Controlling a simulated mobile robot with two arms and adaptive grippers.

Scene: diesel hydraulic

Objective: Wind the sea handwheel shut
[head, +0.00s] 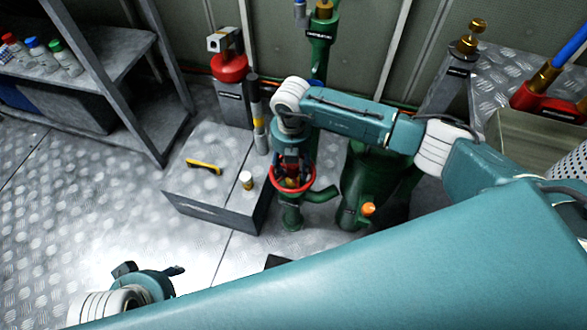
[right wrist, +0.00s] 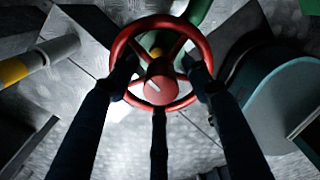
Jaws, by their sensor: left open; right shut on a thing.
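The red sea handwheel (head: 292,180) sits on a green valve body in the middle of the head view. In the right wrist view, the fingers of the right gripper (right wrist: 162,80) are at the left and right of the rim and shut on the wheel. My left gripper (head: 150,270) is at the lower left of the head view, open and empty, above the floor.
A grey metal box (head: 215,185) left of the valve carries a yellow-handled tool (head: 203,167) and a small jar (head: 246,180). A green pump (head: 375,180) with an orange knob (head: 368,209) stands close on the right. A shelf (head: 100,80) is at upper left.

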